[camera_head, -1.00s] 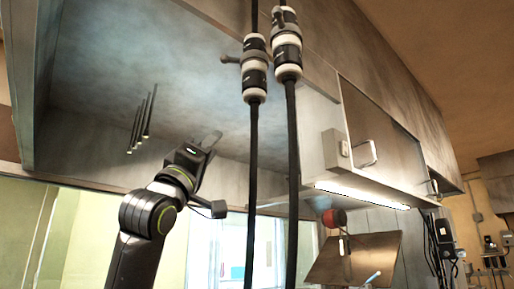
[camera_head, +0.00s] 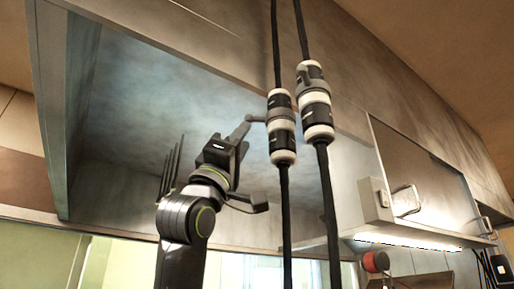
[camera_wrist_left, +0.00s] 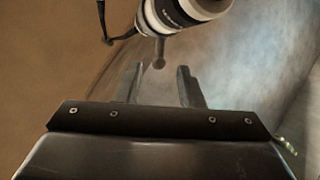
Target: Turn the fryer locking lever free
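Two black-and-white couplings hang on black hoses in the head view, a left one (camera_head: 281,130) and a right one (camera_head: 316,110). A grey locking lever (camera_head: 258,118) sticks out leftward from the left coupling. Another grey lever (camera_head: 309,72) lies against the top of the right coupling. I cannot tell from labels which is the fryer's. My left gripper (camera_head: 238,135) is just left of the left coupling, fingers up. In the left wrist view the gripper (camera_wrist_left: 160,68) is open, and a round-ended lever (camera_wrist_left: 159,50) points down toward the finger gap. Contact is unclear. My right gripper is not in view.
A metal hood (camera_head: 150,100) rises behind and above my left arm. Dark rods (camera_head: 171,165) hang left of the arm. A cabinet with a handle (camera_head: 405,200) and a switch box (camera_head: 374,200) stand to the right, above a lit strip (camera_head: 410,241).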

